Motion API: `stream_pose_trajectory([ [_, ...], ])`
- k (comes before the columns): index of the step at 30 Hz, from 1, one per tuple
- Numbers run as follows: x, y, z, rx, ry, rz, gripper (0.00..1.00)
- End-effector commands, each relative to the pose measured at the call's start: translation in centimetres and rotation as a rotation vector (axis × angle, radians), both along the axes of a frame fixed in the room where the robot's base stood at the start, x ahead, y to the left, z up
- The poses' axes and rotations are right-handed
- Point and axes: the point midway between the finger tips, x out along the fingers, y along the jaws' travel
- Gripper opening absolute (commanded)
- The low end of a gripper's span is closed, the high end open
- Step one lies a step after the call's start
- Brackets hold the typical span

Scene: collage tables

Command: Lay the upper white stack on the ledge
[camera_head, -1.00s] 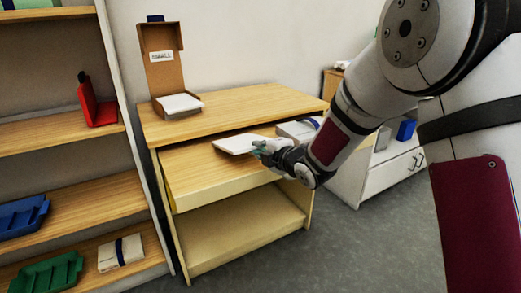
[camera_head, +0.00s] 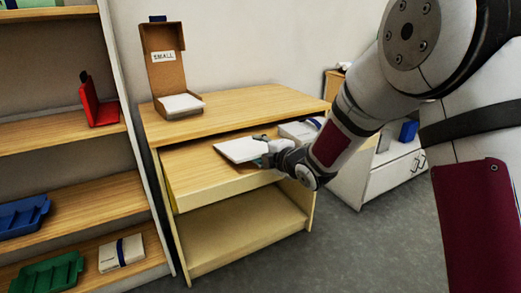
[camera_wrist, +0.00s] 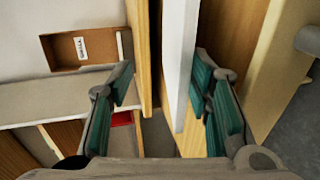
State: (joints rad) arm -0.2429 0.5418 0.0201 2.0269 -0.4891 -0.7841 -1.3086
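A plain white stack (camera_head: 240,149) lies flat at the ledge (camera_head: 195,180), the wooden pull-out surface below the desk top. My gripper (camera_head: 264,156) is at the stack's right end. In the wrist view, my gripper (camera_wrist: 165,95) has its teal fingers apart, with the white stack (camera_wrist: 178,60) between them. The stack is close to or touching the right finger, with a clear gap to the left one. Whether its underside rests fully on the ledge is hard to tell. Another white stack (camera_head: 181,102) sits in the open cardboard box marked SMALL.
The desk top (camera_head: 235,108) overhangs the back of the ledge. A white bundle with a blue band (camera_head: 298,131) lies behind my gripper. A shelf unit at left holds a red holder (camera_head: 100,108), blue tray (camera_head: 22,216) and green tray (camera_head: 48,273). The ledge's front left is clear.

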Motion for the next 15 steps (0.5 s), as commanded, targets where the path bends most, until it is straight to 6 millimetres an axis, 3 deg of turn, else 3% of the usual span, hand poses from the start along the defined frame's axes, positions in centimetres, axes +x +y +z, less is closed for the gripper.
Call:
stream_pose_trajectory([
  [9, -0.1, -0.1, 0.2, 0.001, -0.002, 0.000, 0.50],
  [15, -1.9, -1.3, 0.8, 0.000, -0.002, -0.001, 0.50],
])
